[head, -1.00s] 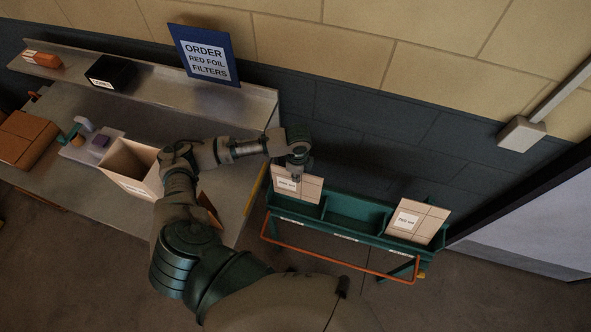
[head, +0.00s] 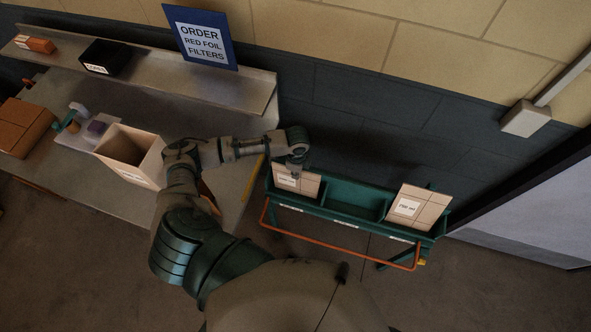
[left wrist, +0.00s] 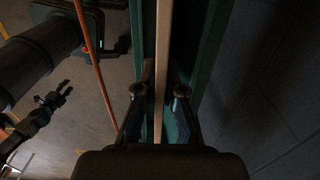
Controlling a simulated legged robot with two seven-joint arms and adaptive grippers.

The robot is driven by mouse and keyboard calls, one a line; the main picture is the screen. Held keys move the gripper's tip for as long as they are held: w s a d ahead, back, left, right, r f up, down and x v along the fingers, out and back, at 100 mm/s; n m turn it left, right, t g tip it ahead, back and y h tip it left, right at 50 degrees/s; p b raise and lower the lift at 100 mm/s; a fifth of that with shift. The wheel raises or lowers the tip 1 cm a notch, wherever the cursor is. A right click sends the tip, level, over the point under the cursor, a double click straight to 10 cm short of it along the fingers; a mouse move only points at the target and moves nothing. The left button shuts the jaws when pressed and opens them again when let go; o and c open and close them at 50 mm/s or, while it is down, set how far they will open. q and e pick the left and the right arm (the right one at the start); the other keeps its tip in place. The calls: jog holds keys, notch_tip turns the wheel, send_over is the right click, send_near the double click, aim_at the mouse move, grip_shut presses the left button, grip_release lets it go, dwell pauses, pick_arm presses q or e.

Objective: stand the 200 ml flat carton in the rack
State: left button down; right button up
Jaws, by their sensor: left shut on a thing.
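The flat carton (head: 309,187), tan with a white label too small to read, stands at the left end of the green rack (head: 352,213). My left gripper (head: 296,172) is shut on its top edge from above. In the left wrist view the carton (left wrist: 164,40) shows as a thin tan strip between the two fingers of the left gripper (left wrist: 164,90), with green rack walls on both sides. Its lower part is hidden, so I cannot tell whether it touches the rack floor. My right gripper (left wrist: 52,102) shows small and dark in the left wrist view, its fingers apart and empty.
Another tan carton (head: 420,206) stands in the rack's right end; the middle compartment is empty. An orange bar (head: 340,248) runs along the rack's front. An open tan box (head: 130,158) stands on the grey bench (head: 90,195) at left. A wall is behind the rack.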

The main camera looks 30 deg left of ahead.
pick_arm(q)
jog(key=shift+d, duration=0.1)
pick_arm(e)
jog(key=shift+d, duration=0.15)
pick_arm(q)
jog(key=c, duration=1.2)
grip_release()
pick_arm(e)
jog(key=shift+d, duration=0.2)
jog(key=shift+w, duration=0.1)
pick_arm(q)
notch_tip(320, 180, up, 12)
jog(key=shift+w+f, duration=0.1)
